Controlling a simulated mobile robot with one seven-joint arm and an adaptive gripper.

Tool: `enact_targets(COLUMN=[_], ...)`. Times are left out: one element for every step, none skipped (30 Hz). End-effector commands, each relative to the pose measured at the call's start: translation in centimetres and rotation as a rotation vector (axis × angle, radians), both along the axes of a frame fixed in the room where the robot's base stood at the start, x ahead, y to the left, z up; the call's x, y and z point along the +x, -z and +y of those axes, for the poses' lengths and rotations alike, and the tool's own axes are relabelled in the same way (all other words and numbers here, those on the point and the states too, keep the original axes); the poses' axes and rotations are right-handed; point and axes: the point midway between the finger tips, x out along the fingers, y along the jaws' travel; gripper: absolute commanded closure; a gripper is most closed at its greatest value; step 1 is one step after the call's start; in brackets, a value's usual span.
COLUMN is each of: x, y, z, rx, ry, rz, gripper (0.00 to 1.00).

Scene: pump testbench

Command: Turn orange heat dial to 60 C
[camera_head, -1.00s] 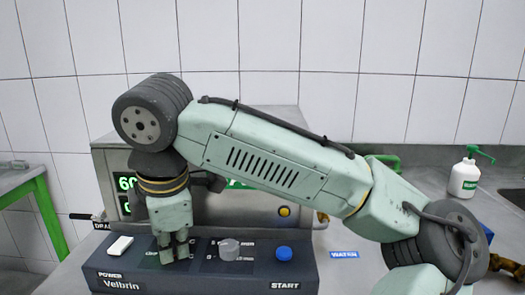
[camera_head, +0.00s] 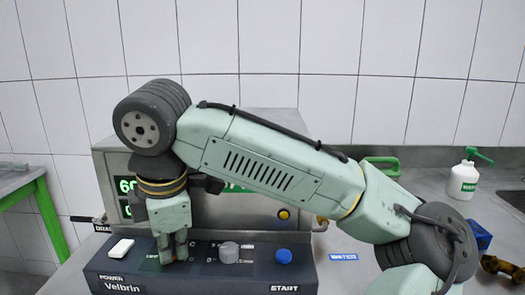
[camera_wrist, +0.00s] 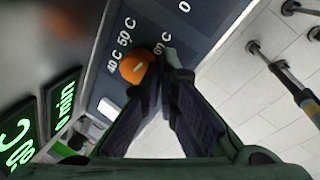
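The orange heat dial (camera_wrist: 133,68) sits on the dark panel in the wrist view, by printed 40 C, 50 C and 60 C labels. Its pointer mark is too small to read surely. My gripper (camera_wrist: 160,57) has its fingertips close together at the dial's right side, beside the 60 C label. The dial is not between the fingers; I cannot tell whether they touch it. In the head view my gripper (camera_head: 174,257) is low over the left part of the Velbrin panel (camera_head: 125,284) and hides the dial. A green display (camera_head: 126,186) is partly hidden by my arm.
A white switch (camera_head: 121,248) lies left of my gripper. A grey clear-looking knob (camera_head: 229,252) and a blue START button (camera_head: 284,256) stand to its right. A yellow button (camera_head: 284,214) is on the box behind. A white bottle (camera_head: 464,181) stands far right.

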Motion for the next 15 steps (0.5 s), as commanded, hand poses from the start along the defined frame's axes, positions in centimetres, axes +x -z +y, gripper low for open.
enact_targets(x=[0.0,-0.1,-0.2,-0.3,-0.4,-0.5,-0.5,-0.6,-0.6,-0.6,-0.6,-0.6,-0.6,-0.6,-0.6], y=[0.0,-0.1,-0.1,-0.1,-0.1,-0.1,-0.1,-0.1,-0.2,-0.4,-0.7,-1.0,-1.4,-1.7,-2.2], z=[0.0,-0.1,-0.1,-0.2,-0.3,-0.3,-0.3,-0.4,-0.4,-0.3,-0.3,-0.3,-0.3,-0.3,-0.3], rx=[0.004,0.004,0.003,0.002,0.002,0.002,0.002,0.002,0.002,0.002,0.001,0.002,0.002,0.002,0.001], ry=[0.001,0.001,0.000,0.001,0.001,0.001,0.001,0.001,0.001,0.001,0.000,0.000,0.000,-0.001,-0.001], rz=[-0.002,-0.002,-0.001,-0.001,-0.001,0.000,0.000,0.000,0.000,0.000,0.000,0.000,0.000,0.000,-0.001], gripper=[1.00,1.00,1.00,1.00,1.00,1.00,1.00,1.00,1.00,1.00,1.00,1.00,1.00,1.00,1.00])
